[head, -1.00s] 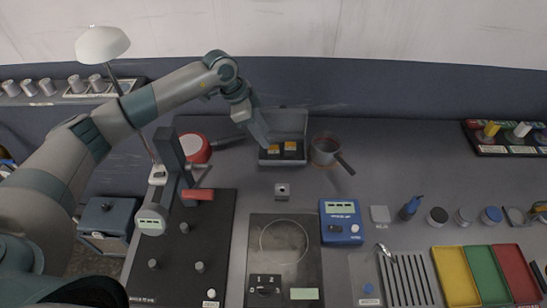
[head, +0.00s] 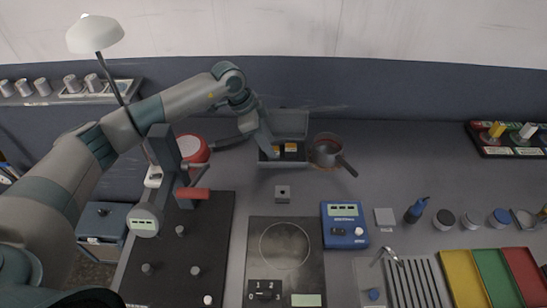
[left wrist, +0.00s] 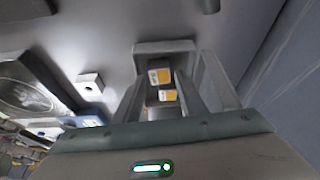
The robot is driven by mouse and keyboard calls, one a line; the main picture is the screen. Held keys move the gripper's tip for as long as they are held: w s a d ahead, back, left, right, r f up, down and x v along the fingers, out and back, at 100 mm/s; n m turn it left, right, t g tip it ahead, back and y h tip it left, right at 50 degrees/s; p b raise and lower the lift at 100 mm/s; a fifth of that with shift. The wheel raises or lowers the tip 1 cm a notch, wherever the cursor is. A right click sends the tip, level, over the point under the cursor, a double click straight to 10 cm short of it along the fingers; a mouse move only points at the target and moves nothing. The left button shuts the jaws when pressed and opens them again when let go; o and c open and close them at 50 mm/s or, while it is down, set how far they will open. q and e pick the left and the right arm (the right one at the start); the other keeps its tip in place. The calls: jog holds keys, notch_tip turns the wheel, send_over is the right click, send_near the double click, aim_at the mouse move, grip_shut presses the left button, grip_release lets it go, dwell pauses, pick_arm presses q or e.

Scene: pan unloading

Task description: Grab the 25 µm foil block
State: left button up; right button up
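Small grey blocks with orange and white labels sit in an open grey case at the back of the bench. One block (head: 291,147) shows clearly in the head view; another (head: 276,149) is partly behind my left gripper (head: 270,154). The left wrist view shows two labels, one on a farther block (left wrist: 160,76) and one on a nearer block (left wrist: 167,96). The print is too small to tell which is 25 µm. My left gripper points down into the case, its fingers apart on either side of the blocks, with no grip visible. My right gripper is out of view.
The case (head: 290,122) has its lid raised at the back. A red round pan (head: 194,149) lies to its left and a grey saucepan (head: 326,150) stands close on its right.

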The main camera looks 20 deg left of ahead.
pick_arm(q)
jog(key=shift+b+x, duration=0.5)
jog(key=shift+x, duration=0.6)
jog(key=c, duration=0.9)
